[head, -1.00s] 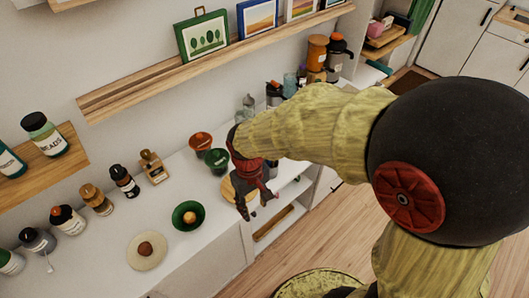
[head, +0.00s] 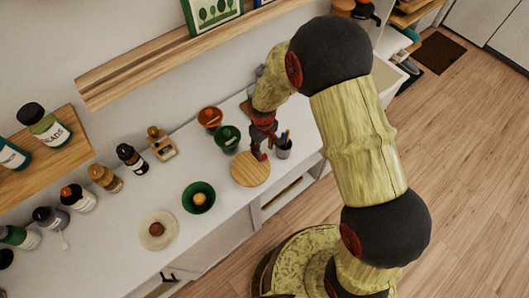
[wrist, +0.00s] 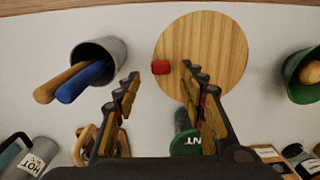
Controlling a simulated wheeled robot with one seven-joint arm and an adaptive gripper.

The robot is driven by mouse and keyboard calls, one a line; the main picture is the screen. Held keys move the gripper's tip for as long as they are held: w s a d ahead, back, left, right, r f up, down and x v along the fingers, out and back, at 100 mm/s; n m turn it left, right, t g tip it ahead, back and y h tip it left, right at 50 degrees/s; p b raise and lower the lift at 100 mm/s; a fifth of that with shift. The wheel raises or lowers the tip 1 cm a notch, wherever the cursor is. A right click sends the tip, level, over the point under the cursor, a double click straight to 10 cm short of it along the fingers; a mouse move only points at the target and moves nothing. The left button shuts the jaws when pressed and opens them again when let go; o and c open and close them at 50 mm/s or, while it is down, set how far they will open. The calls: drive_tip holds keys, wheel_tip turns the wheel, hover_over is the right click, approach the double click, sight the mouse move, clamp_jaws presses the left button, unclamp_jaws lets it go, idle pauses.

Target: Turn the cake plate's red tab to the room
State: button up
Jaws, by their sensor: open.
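The cake plate (head: 250,172) is a round wooden board lying on the white counter. It also shows in the wrist view (wrist: 215,45). Its red tab (wrist: 160,67) sits at the plate's left edge in the wrist view, pointing along the counter towards the grey cup. My gripper (head: 262,150) is over the plate's far right edge in the head view. In the wrist view my gripper (wrist: 161,73) is open and empty, with the tab showing between its fingertips. I cannot tell its exact height above the tab, and no touch is visible.
Another green bowl (head: 189,204) holding a round item is at left. The counter's front edge lies near the plate.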

sight(263, 156)
drive_tip(key=shift+s+f, duration=0.1)
drive_tip(key=shift+f, duration=1.75)
drive_tip(key=shift+c, duration=0.3)
clamp_jaws()
